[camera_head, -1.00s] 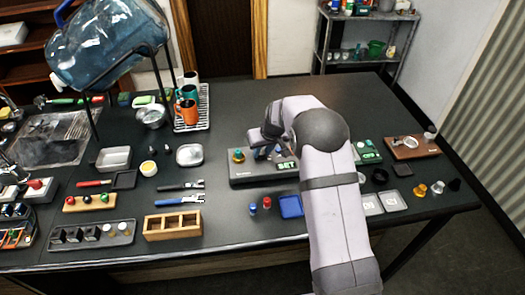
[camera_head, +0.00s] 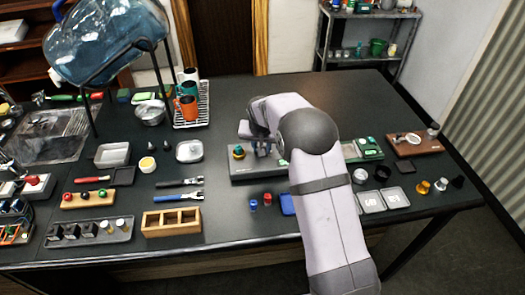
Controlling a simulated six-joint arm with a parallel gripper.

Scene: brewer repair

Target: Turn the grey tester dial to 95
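The tester (camera_head: 250,175) is a long dark grey box on the black table, left of my forearm. A teal and orange piece (camera_head: 239,152) stands on its left end, and a bit of its green display (camera_head: 282,162) shows at the edge of my arm. My gripper (camera_head: 263,151) is low over the tester, just right of the teal piece, fingers pointing down. The grey dial cannot be made out; my gripper or arm may cover it. Whether the fingers touch or hold anything is too small to tell.
A unit with green displays (camera_head: 370,148) lies right of my arm. A blue piece (camera_head: 253,205), a red piece (camera_head: 267,199) and a blue tray (camera_head: 288,204) lie in front of the tester. Pliers (camera_head: 180,183) and a wooden box (camera_head: 171,222) lie to the left.

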